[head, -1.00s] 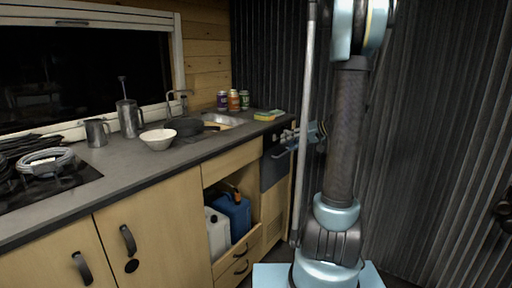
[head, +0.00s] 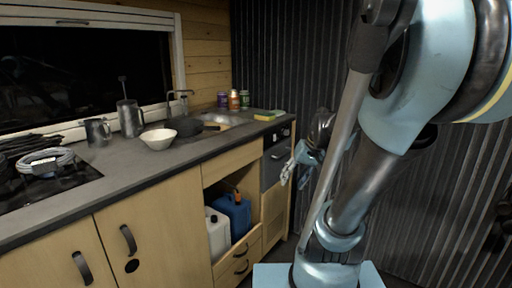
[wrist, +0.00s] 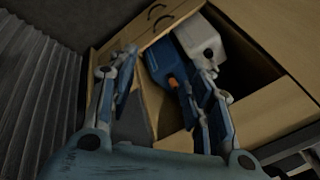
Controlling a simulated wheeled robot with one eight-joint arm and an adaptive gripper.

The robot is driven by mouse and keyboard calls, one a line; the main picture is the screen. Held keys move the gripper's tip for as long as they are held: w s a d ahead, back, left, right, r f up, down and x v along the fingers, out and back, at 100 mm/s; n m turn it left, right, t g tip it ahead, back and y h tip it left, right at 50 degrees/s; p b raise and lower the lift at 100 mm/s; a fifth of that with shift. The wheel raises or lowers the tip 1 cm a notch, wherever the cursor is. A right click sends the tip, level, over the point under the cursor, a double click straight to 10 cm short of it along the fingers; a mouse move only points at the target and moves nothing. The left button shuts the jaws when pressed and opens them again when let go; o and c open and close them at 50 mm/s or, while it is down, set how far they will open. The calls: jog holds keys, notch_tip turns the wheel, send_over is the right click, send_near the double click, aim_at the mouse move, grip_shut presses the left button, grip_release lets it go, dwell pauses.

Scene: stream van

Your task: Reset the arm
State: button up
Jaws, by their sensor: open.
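My gripper (head: 292,170) hangs in front of the cabinet's right end in the head view, beside the dark oven-like panel (head: 276,164). In the wrist view my gripper (wrist: 165,75) has its two fingers spread apart with nothing between them. Beyond the fingers is an open cabinet bay with a blue jug (wrist: 166,68) and a white jug (wrist: 198,40). My arm leans to the upper right in the head view, and its large upper link fills that corner.
The counter (head: 108,176) holds a white bowl (head: 158,139), metal mugs (head: 130,119), a dark pan (head: 186,127) and a coiled hose (head: 45,161). Small jars (head: 233,100) and a sponge (head: 268,115) stand near the sink. A corrugated wall (head: 470,190) is close behind my arm.

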jog(key=s+d+f+h, duration=0.2)
jog(key=s+f, duration=0.1)
jog(key=s, duration=0.2)
jog(key=s+d+f+h, duration=0.2)
jog(key=s+d+f, duration=0.1)
jog(key=s, duration=0.3)
jog(key=shift+d+m, duration=0.2)
jog(key=shift+m, duration=0.2)
jog(key=shift+s, duration=0.1)
